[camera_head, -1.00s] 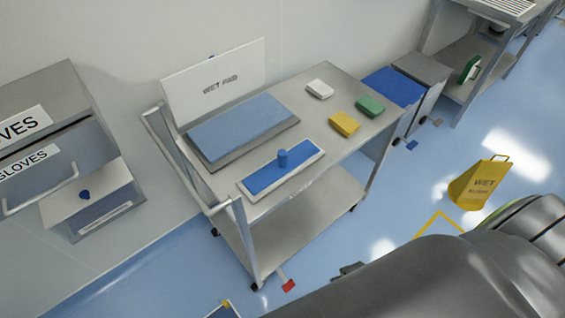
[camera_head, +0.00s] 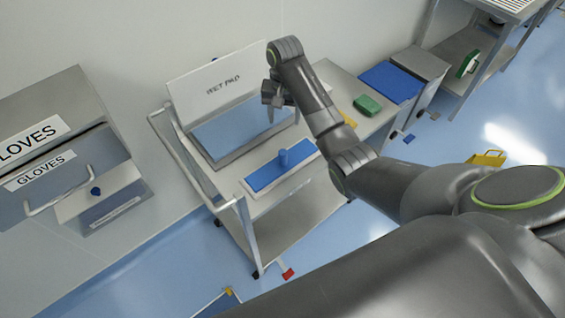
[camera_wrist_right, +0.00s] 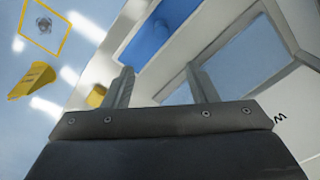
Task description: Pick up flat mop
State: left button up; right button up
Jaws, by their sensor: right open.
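The flat mop (camera_head: 265,174), a blue pad on a white plate with an upright blue knob, lies on the cart's top near its front edge. It also shows in the right wrist view (camera_wrist_right: 145,48) at the top, beyond my fingers. My right gripper (camera_head: 271,118) is open and hangs over the cart, above the wet pad tray and behind the mop. In the right wrist view its two fingers (camera_wrist_right: 160,72) are apart with nothing held between them. My left gripper is not in view.
The blue wet pad (camera_head: 220,132) lies in a tray before an upright "WET PAD" sign (camera_head: 215,84). A green block (camera_head: 368,105) and a partly hidden yellow block (camera_head: 362,128) lie right. A glove cabinet (camera_head: 50,130) stands left. A yellow wet-floor sign (camera_head: 488,158) stands on the floor.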

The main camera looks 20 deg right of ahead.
jog(key=b, duration=0.8)
send_near(283, 152)
jog(key=shift+w+d+f, duration=0.15)
jog(key=shift+w+f, duration=0.1)
jog(key=shift+w, duration=0.05)
notch_tip(283, 152, down, 4)
jog(key=shift+r+p, duration=0.25)
jog(key=shift+p, duration=0.4)
jog(key=f, duration=0.1)
jog(key=f+p, duration=0.1)
jog(key=f, duration=0.3)
jog(key=shift+s+f, duration=0.2)
jog(key=shift+s, duration=0.1)
jog(key=shift+f, duration=0.45)
grip_shut()
